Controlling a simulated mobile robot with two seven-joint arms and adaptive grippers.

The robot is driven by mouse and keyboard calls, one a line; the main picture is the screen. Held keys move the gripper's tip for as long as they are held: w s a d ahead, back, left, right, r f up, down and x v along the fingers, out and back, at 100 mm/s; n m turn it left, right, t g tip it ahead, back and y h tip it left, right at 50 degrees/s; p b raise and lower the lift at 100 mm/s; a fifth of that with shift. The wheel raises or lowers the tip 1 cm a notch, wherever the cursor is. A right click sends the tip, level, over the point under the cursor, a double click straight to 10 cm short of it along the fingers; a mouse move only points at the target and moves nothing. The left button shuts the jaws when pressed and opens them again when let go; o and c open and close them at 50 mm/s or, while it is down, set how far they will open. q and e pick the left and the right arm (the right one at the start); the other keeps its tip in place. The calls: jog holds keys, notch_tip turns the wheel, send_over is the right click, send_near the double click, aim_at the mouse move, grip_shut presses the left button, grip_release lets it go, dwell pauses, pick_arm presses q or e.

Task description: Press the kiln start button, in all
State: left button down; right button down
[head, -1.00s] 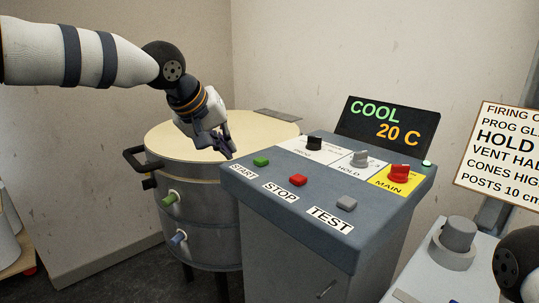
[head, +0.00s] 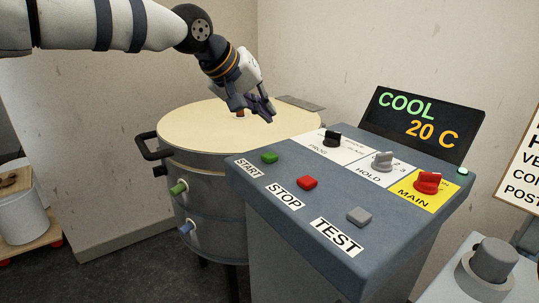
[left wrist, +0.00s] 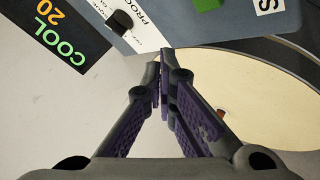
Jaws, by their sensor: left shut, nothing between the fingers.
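The green START button (head: 269,158) is at the left of the sloped grey control panel (head: 300,220), above its START label. It also shows at the top of the left wrist view (left wrist: 207,3). My left gripper (head: 268,116) is shut and empty, above the panel's back left edge beside the kiln lid, apart from the button. Its closed fingertips also show in the left wrist view (left wrist: 163,58). The display (head: 420,122) reads COOL 20 C. My right gripper is not in view.
The red STOP button (head: 307,183) and grey TEST button (head: 359,215) sit near START. PROG (head: 332,138), HOLD (head: 382,161) and red MAIN (head: 428,182) knobs stand behind. The round kiln (head: 185,128) is left of the panel. A side table with a grey knob-like object (head: 494,258) is at right.

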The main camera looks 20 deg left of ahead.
aim_at(266, 154)
pick_arm(q)
jog(key=shift+f, duration=3.2)
jog(key=shift+f, duration=0.1)
jog(key=shift+f, duration=0.3)
jog(key=shift+f, duration=0.55)
jog(key=shift+r, duration=0.95)
jog(key=shift+r, duration=2.55)
